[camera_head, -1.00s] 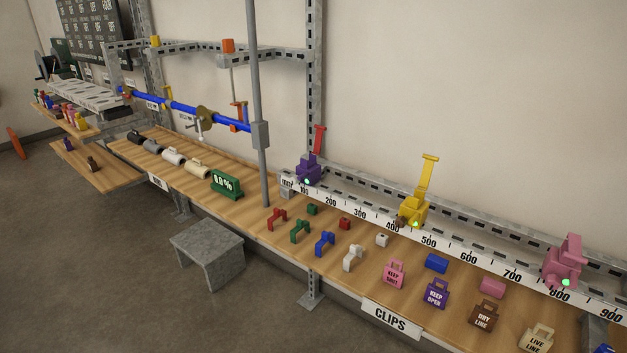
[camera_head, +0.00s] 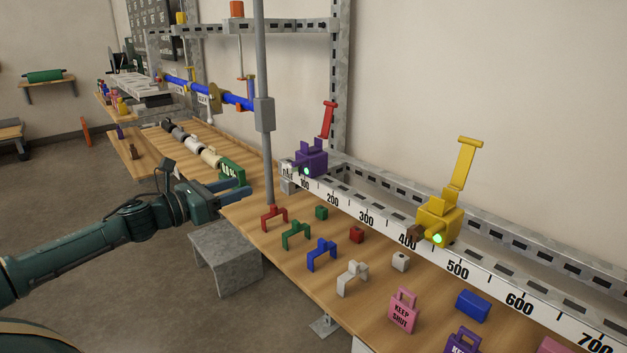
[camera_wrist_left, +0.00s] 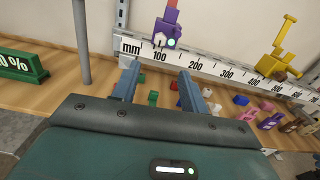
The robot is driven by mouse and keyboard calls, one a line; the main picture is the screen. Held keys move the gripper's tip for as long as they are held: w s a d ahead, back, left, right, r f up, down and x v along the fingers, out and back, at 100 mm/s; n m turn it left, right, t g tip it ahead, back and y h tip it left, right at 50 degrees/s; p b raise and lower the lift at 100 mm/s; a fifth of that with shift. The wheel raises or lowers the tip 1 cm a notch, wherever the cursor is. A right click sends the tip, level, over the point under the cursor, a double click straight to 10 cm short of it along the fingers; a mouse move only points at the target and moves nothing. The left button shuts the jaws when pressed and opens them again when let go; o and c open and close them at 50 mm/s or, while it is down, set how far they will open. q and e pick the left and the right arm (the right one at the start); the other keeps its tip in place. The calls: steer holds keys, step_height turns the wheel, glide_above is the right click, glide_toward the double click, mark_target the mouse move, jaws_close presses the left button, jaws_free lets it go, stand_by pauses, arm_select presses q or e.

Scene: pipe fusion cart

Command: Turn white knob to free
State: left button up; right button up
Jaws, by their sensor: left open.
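I cannot pick out a white knob for certain. A small pale handle (camera_head: 210,108) hangs below a brass-coloured fitting (camera_head: 215,95) on the blue pipe (camera_head: 185,83); it is too small to tell whether it is a knob. My left gripper (camera_head: 243,191) is open and empty above the bench's front edge, beside the green percent sign (camera_head: 232,174). In the left wrist view its fingers (camera_wrist_left: 160,78) point towards the rail's low-number end, below the purple clamp (camera_wrist_left: 170,32). My right gripper is not in view.
A grey post (camera_head: 264,150) stands close beyond my left gripper. Red (camera_head: 274,215), green (camera_head: 296,232), blue (camera_head: 321,252) and white (camera_head: 352,276) clips stand on the bench. The yellow clamp (camera_head: 440,220) is on the numbered rail. A grey stool (camera_head: 225,265) stands below.

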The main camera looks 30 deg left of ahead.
mark_target(287, 168)
arm_select(q)
steer(key=p+x, duration=0.1)
steer(key=x, duration=0.3)
steer(key=p+x, duration=0.1)
steer(key=x, duration=0.2)
steer(key=p+x, duration=0.1)
steer(key=x, duration=0.3)
steer(key=shift+w+d+r, duration=0.1)
steer(key=shift+w+r, duration=0.25)
steer(key=shift+r, duration=0.05)
steer(key=shift+w+d+f+m, duration=0.1)
steer(key=shift+w+d+m, duration=0.2)
steer(key=shift+w, duration=0.35)
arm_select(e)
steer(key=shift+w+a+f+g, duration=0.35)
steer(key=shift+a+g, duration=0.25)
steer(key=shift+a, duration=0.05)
arm_select(q)
jaws_close()
